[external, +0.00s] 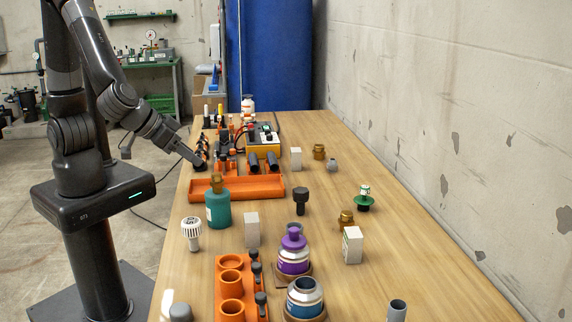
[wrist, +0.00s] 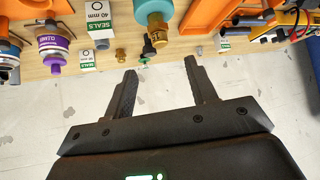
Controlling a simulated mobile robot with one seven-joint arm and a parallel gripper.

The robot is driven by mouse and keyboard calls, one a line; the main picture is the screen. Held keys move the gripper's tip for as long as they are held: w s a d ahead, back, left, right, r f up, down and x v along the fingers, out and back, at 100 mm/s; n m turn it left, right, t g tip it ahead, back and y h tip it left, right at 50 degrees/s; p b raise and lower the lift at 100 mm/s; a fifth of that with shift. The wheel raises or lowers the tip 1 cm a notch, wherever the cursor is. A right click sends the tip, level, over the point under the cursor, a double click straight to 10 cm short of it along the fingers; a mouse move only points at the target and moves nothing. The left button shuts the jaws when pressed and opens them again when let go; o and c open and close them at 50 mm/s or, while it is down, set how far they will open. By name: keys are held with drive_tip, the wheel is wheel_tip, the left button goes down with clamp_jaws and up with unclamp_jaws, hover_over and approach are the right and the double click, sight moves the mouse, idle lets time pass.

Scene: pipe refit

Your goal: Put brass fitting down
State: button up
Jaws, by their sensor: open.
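My gripper (external: 200,165) is open at the left edge of the table, over the left end of the orange tray. In the wrist view its two fingers (wrist: 160,68) are apart with nothing between them. A brass fitting (external: 217,182) sits on top of the teal bottle (external: 218,210); it also shows in the wrist view (wrist: 158,28), beyond the fingers and not touched. A second brass fitting (external: 346,219) stands on the table beside a white box, and in the wrist view (wrist: 120,54). A third brass fitting (external: 318,151) stands farther back.
The long orange tray (external: 262,188) lies in front of the tools and a yellow meter (external: 263,138). An orange holder (external: 222,290), a purple-topped canister (external: 293,250), white boxes (external: 252,230) and a green fitting (external: 364,198) stand around. The table's right side is mostly clear.

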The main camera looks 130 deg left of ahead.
drive_tip(key=w+d+r+m+t+h, duration=0.4)
drive_tip(key=w+d+r+t, duration=0.25)
drive_tip(key=r, duration=0.35)
drive_tip(key=s+d+r+m+t+h, duration=0.2)
drive_tip(key=s+d+r+m+h, duration=0.25)
drive_tip(key=d, duration=0.25)
drive_tip(key=s+a+f+m+g, duration=0.1)
drive_tip(key=s+m+g, duration=0.1)
drive_tip(key=s, duration=0.7)
drive_tip(key=s+a+m+g, duration=0.2)
drive_tip(key=s+g, duration=0.2)
drive_tip(key=s, duration=0.5)
drive_tip(key=shift+s+f+m, duration=0.25)
drive_tip(key=shift+f+m, duration=0.1)
